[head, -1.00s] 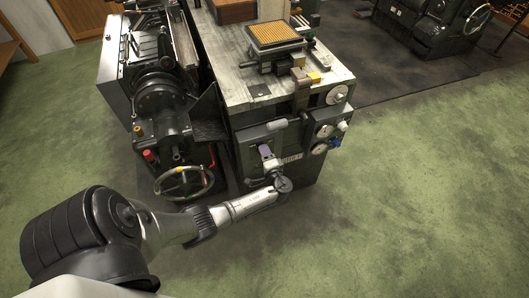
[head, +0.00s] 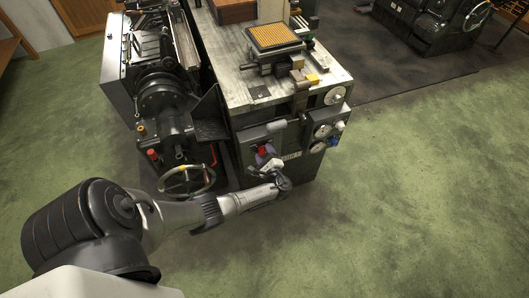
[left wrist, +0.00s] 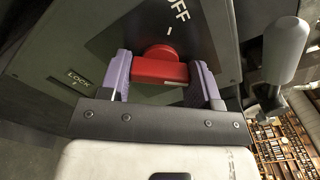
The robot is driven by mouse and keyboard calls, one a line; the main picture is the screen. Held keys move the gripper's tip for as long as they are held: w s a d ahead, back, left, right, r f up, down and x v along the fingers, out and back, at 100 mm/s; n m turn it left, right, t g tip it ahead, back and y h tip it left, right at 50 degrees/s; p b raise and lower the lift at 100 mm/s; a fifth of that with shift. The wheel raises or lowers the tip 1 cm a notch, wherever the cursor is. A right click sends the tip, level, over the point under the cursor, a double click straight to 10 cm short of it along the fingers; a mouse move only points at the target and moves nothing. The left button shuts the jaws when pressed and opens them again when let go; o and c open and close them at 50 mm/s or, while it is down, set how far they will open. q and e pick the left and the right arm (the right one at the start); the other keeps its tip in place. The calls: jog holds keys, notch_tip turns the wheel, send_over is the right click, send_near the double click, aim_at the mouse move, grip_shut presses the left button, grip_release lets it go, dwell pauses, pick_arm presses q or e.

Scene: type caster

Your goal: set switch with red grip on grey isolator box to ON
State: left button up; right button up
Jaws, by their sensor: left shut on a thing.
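The grey isolator box (head: 247,145) is on the front of the machine bench in the head view. It fills much of the left wrist view (left wrist: 60,45), with a dark plate marked OFF and a LOCK label. The switch's red grip (left wrist: 160,70) sits between the two purple fingers of my left gripper (left wrist: 165,82), which is shut on it. A white tick below OFF lies just above the grip's round hub. In the head view the red grip (head: 262,149) shows beside the left gripper (head: 268,157). An ON mark is not visible. My right gripper is out of view.
A grey lever handle (left wrist: 286,48) stands right of the box in the left wrist view. A handwheel (head: 187,181) is left of the box, and several dials and knobs (head: 323,131) are to its right. Green floor (head: 420,190) is open at right.

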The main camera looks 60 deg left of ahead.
pick_arm(q)
jog(key=shift+m, duration=0.4)
dwell(0.3)
jog(key=o, duration=0.9)
jog(key=shift+s+d, duration=0.1)
jog(key=shift+d, duration=0.45)
jog(key=shift+s+d+p, duration=0.35)
jog(key=shift+d, duration=1.75)
jog(key=shift+s+d+p, duration=0.3)
jog(key=shift+s+d, duration=0.05)
jog(key=shift+d, duration=1.75)
jog(key=shift+s+d+p, duration=0.35)
jog(key=shift+d, duration=1.75)
